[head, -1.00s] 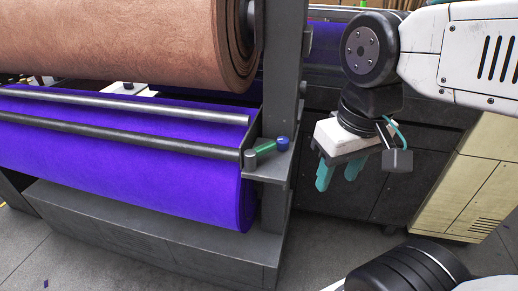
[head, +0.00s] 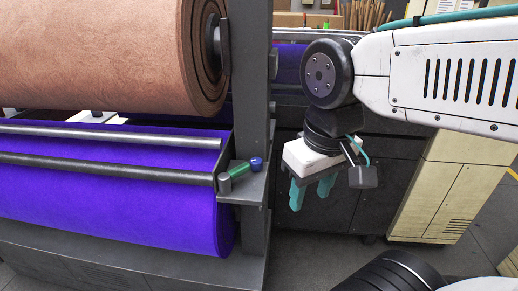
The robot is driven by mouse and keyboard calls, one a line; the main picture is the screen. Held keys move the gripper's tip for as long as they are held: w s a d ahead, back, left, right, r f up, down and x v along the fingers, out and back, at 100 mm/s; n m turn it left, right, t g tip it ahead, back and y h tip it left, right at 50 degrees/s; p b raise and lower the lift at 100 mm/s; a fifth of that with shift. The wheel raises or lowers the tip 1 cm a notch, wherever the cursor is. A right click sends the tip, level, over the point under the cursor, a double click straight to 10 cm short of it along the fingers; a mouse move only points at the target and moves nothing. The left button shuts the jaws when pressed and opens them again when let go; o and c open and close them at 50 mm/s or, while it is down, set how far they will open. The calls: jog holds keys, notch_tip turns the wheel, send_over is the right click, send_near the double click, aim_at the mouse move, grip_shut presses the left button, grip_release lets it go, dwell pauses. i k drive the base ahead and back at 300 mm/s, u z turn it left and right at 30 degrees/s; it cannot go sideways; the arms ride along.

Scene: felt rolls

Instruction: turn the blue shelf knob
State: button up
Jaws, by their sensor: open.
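The blue shelf knob (head: 257,163) sits on a small grey shelf (head: 246,190) at the right end of the rack. A green cylindrical piece (head: 239,169) and a grey one (head: 224,183) stand in line beside it. My gripper (head: 311,190) hangs to the right of the knob with its teal fingers pointing down. It is open and empty, apart from the knob and the shelf. Nothing covers the knob.
A purple felt roll (head: 110,205) lies left of the shelf under two grey bars. A large brown roll (head: 100,55) hangs above it. A dark grey post (head: 257,95) rises behind the knob. Dark cabinets (head: 395,190) stand behind my gripper.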

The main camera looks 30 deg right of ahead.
aim_at(256, 163)
jog(key=u, duration=3.15)
jog(key=k, duration=1.7)
jog(key=z, duration=2.4)
